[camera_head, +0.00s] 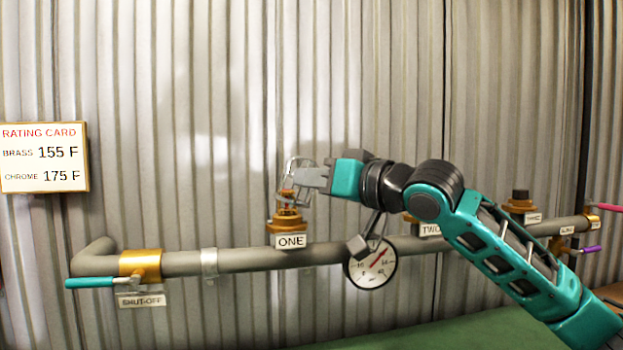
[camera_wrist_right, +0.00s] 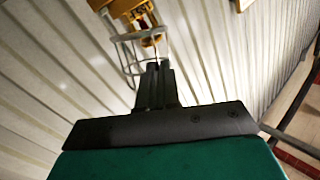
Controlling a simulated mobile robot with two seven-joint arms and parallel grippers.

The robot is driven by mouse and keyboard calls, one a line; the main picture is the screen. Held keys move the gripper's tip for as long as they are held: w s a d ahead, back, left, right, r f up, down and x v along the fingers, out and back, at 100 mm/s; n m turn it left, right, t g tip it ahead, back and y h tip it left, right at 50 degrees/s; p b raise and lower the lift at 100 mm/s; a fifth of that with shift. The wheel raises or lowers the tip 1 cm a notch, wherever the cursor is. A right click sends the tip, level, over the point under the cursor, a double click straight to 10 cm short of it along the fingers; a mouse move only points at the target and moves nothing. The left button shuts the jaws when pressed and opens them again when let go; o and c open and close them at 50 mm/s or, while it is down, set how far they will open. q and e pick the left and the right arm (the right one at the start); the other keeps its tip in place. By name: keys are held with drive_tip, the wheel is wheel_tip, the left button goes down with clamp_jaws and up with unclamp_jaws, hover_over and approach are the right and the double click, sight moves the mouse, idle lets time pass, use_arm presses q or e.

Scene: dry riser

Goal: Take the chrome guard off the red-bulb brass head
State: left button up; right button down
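The brass head (camera_head: 287,222) stands upright on the pipe above the label ONE, with a small red bulb (camera_head: 286,195) at its top. The chrome guard (camera_head: 292,164) is a thin wire cage around and above the bulb. My right gripper (camera_head: 312,178) reaches in from the right at the guard's upper side. In the right wrist view its fingers (camera_wrist_right: 157,68) are close together on a wire of the guard (camera_wrist_right: 126,58). The brass head (camera_wrist_right: 122,7) shows beyond them. Whether the guard still touches the head is unclear. My left gripper is not in view.
The grey pipe (camera_head: 235,261) runs along the corrugated wall. A pressure gauge (camera_head: 371,264) hangs under my right arm. A teal shut-off lever (camera_head: 90,283) is at left, below a rating card (camera_head: 44,157). Station TWO is partly hidden by my arm; another dark-topped head (camera_head: 520,201) stands right.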

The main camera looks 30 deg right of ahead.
use_arm(q)
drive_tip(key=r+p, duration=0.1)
drive_tip(key=p, duration=0.1)
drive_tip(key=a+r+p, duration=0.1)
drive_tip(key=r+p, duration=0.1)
drive_tip(key=p, duration=0.1)
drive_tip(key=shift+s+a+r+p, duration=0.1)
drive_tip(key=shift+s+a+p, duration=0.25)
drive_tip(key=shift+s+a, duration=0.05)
idle(1.3)
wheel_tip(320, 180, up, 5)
drive_tip(key=p, duration=0.4)
